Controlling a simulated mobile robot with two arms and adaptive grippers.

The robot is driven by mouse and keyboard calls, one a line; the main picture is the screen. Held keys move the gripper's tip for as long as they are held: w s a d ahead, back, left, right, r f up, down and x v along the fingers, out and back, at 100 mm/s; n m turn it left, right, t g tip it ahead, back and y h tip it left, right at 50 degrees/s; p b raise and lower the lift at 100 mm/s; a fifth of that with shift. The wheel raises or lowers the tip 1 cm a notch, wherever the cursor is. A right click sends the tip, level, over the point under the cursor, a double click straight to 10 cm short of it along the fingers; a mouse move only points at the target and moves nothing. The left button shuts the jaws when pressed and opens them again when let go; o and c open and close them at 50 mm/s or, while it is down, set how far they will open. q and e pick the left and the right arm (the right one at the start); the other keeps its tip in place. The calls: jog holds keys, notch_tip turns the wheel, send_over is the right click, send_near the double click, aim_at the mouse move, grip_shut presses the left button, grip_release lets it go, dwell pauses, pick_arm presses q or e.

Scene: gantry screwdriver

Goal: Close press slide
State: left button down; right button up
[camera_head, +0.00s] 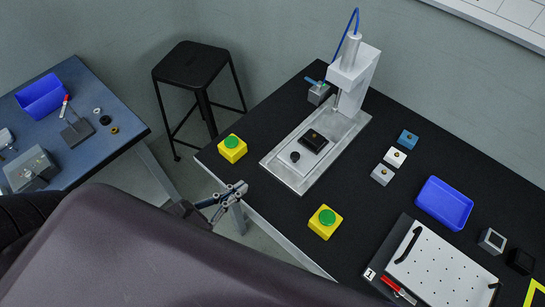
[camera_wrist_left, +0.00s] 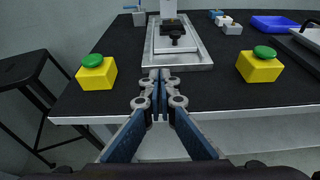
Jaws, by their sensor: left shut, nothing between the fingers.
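The press (camera_head: 350,75) is a light metal column with a blue hose, standing at the back end of a long metal base plate (camera_head: 290,170) on the black table. Its slide carries a black block (camera_head: 313,140) with a dark round knob (camera_head: 295,156) in front, on the near part of the plate, out from under the press head. The knob also shows in the left wrist view (camera_wrist_left: 175,38). My left gripper (camera_head: 240,187) is shut and empty, just off the table's front edge. In the left wrist view its fingertips (camera_wrist_left: 160,75) point toward the plate. My right gripper is not in view.
Yellow boxes with green buttons stand left (camera_head: 232,148) and right (camera_head: 325,221) of the plate. Small blocks (camera_head: 395,157), a blue tray (camera_head: 444,202) and a white perforated board (camera_head: 440,265) lie to the right. A black stool (camera_head: 190,60) stands behind the gap between tables.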

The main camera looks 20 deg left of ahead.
aim_at(302, 137)
pick_arm(q)
jog(key=p+x, duration=0.1)
jog(key=x, duration=0.1)
jog(key=p+x, duration=0.1)
jog(key=x, duration=0.1)
jog(key=p+x, duration=0.2)
jog(key=x, duration=0.1)
jog(key=shift+r, duration=0.3)
jog(key=x, duration=0.1)
jog(key=p+x, duration=0.1)
jog(key=x, duration=0.1)
jog(key=p+x, duration=0.1)
jog(key=shift+w+d+r, duration=0.1)
jog(key=shift+w+r, duration=0.15)
jog(key=shift+w, duration=0.15)
jog(key=shift+w+d+f+p, duration=0.15)
jog(key=shift+w+d+p, duration=0.1)
jog(key=shift+w+p, duration=0.25)
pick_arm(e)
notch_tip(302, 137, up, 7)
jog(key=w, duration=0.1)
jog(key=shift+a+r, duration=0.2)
pick_arm(q)
jog(key=shift+w, duration=0.1)
